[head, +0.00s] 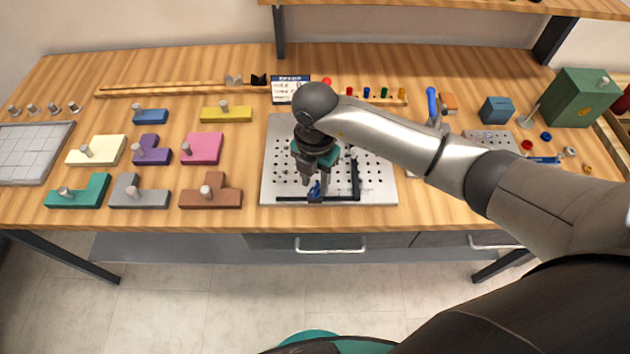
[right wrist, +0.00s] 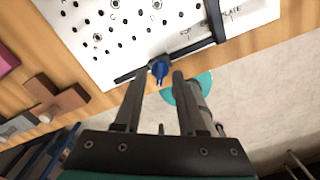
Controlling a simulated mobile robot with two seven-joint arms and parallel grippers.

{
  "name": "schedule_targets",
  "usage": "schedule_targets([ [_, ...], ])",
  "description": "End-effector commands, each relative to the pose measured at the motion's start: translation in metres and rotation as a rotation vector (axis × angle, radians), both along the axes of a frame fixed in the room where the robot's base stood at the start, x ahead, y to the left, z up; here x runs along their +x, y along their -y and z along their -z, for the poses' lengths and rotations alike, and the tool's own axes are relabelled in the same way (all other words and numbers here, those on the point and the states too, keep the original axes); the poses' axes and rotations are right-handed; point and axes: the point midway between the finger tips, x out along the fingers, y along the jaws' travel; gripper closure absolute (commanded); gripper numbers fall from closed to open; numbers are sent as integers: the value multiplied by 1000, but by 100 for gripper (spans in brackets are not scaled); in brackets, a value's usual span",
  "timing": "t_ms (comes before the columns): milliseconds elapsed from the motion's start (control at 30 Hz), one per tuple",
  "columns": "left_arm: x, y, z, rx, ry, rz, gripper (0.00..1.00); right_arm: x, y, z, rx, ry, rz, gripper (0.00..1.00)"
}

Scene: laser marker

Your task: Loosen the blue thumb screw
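The blue thumb screw (head: 314,190) stands at the front edge of the white perforated plate (head: 275,165), on the black L-shaped fence (head: 340,198). In the right wrist view the blue screw (right wrist: 159,70) shows just past and between the fingertips. My right gripper (head: 313,178) points down over the screw; its two fingers (right wrist: 160,78) are apart, with a gap on both sides of the screw. I cannot tell how far above the screw the tips are. My left gripper is not in view.
Coloured blocks with knobs, such as the brown one (head: 212,197), lie left of the plate. A small sign (head: 290,89) and a wooden rack of pegs (head: 375,98) stand behind it. A green box (head: 575,97) is at the far right. The table's front edge is close to the screw.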

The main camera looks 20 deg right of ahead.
Motion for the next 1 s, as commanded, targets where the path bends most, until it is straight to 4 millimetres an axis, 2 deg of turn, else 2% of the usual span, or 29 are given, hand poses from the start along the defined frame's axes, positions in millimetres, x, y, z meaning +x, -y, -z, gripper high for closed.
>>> schedule_targets([
  [100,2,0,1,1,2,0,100,0,0,6,0,0,-1,60],
  [367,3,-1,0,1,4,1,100,0,0,7,1,-1,-1,60],
  [733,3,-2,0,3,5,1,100,0,0,7,1,-1,-1,100],
  [1000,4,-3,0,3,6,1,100,0,0,7,1,-1,-1,100],
])
